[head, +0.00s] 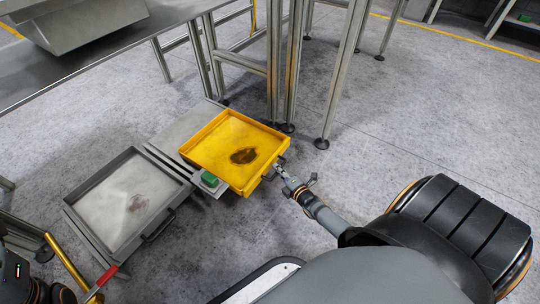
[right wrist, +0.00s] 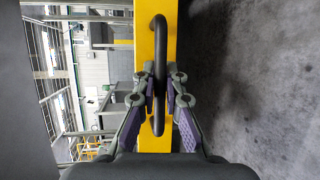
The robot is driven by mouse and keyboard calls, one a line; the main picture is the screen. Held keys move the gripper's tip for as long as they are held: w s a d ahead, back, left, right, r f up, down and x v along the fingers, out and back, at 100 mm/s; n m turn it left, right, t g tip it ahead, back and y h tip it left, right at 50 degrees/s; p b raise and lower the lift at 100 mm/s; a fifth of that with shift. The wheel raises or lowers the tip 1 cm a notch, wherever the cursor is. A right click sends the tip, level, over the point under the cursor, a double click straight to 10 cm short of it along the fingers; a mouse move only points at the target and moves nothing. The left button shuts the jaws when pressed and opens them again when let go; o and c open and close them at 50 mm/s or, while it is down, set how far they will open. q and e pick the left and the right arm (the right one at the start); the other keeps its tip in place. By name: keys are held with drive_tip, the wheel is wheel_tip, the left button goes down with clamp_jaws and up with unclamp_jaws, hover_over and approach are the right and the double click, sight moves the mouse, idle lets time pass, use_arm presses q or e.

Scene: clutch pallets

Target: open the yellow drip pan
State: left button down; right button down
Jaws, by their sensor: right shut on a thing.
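The yellow drip pan (head: 215,143) is a shallow square tray low near the floor, in the middle of the head view. A dark stain (head: 244,156) marks its inside. A black bar handle (right wrist: 160,45) is on its front wall, which shows as a yellow band (right wrist: 168,30) in the right wrist view. My right gripper (head: 281,171) is at this handle, with its fingers (right wrist: 160,88) closed around the bar from both sides. My left gripper does not show.
A grey pan (head: 110,205) with a handle lies left of the yellow one. A green block (head: 209,179) is between them. Metal table legs (head: 275,70) stand behind. A red-tipped yellow bar (head: 72,265) is at lower left. Floor right of the pan is clear.

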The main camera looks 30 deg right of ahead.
drive_tip(key=s+d+p, duration=0.2)
drive_tip(key=s+d, duration=0.1)
drive_tip(key=s, duration=0.5)
drive_tip(key=shift+s+d+p, duration=0.15)
drive_tip(key=shift+d+p, duration=0.05)
drive_tip(key=shift+p, duration=0.1)
drive_tip(key=c, duration=1.4)
unclamp_jaws()
drive_tip(key=s+r, duration=0.2)
drive_tip(key=s, duration=0.9)
drive_tip(key=shift+s, duration=0.4)
drive_tip(key=shift+r, duration=0.1)
